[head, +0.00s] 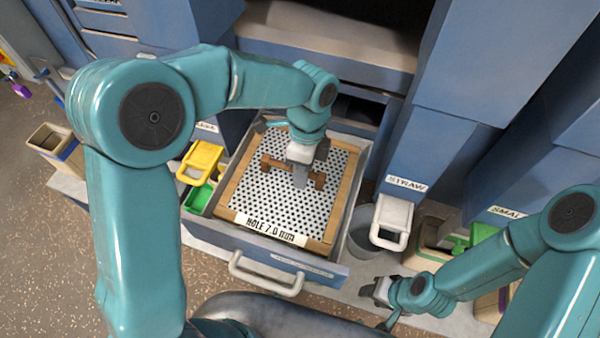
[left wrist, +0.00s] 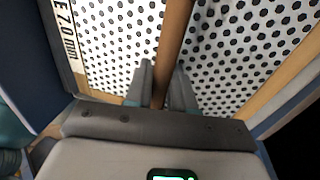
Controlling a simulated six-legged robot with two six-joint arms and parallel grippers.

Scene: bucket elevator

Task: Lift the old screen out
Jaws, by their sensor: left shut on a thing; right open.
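The old screen (head: 270,205) is a white perforated plate in a wooden frame, labelled "HOLE 7.0 mm". It lies in the pulled-out drawer (head: 215,228). A brown wooden handle bar (head: 275,164) runs across its middle. My left gripper (head: 301,176) is over the middle of the screen and shut on the bar. In the left wrist view, the bar (left wrist: 172,45) passes between the two fingers (left wrist: 160,85), with the perforated plate (left wrist: 235,50) beneath. My right gripper (head: 382,300) is open and empty, to the right of the drawer's front. Whether the screen is raised cannot be told.
The drawer front has a pale handle (head: 265,276). A grey bucket (head: 365,238) and a white-handled flap (head: 392,220) are to the right. A yellow flap (head: 200,160) and green scoop (head: 198,198) are to the left. Blue machine columns (head: 480,60) stand behind. Open floor (head: 60,265) lies at left.

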